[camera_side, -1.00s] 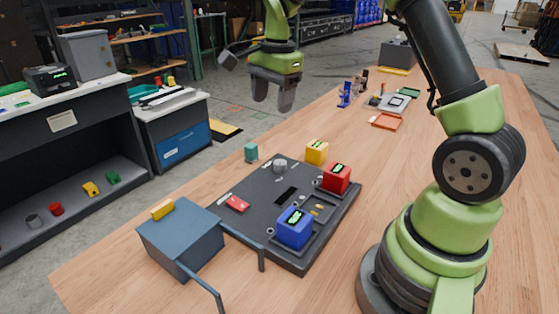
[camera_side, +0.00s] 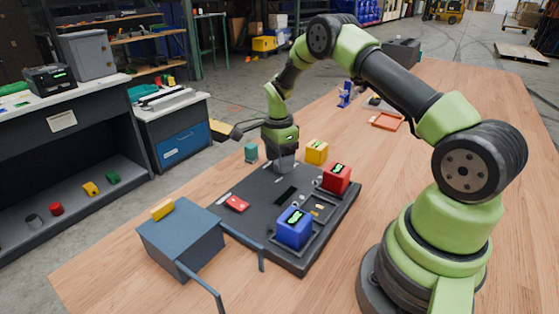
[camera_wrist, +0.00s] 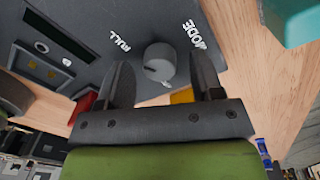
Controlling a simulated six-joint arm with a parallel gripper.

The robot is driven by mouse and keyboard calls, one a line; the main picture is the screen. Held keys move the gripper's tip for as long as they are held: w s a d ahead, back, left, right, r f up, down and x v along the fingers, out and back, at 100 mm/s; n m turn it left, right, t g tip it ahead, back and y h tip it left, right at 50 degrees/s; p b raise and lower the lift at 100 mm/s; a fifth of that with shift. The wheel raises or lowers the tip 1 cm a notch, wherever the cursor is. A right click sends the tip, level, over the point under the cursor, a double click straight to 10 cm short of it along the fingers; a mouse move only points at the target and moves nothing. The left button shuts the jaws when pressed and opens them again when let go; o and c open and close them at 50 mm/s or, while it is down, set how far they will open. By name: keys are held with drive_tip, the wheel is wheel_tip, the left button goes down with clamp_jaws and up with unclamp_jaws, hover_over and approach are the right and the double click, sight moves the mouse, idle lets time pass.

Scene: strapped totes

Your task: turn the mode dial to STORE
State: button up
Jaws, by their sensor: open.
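The mode dial is a round grey knob (camera_wrist: 158,62) on a dark panel (camera_side: 250,190). In the wrist view the lettering MODE shows beside it, tilted, with another word to its left. A small light mark shows on the knob's lower edge; which setting it points at I cannot tell. My gripper (camera_wrist: 162,70) is open, with one finger on each side of the knob and gaps visible. In the side view my gripper (camera_side: 284,163) points down at the panel's far end and hides the knob. No STORE label is readable.
On or beside the panel are a blue block (camera_side: 295,228), a red block (camera_side: 337,179), a yellow block (camera_side: 317,152) and a flat red piece (camera_side: 237,203). A teal block (camera_side: 251,152) stands left of my gripper. A blue-grey box (camera_side: 182,240) is at front left.

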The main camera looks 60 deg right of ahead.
drive_tip(key=shift+f, duration=0.4)
drive_tip(key=c, duration=0.9)
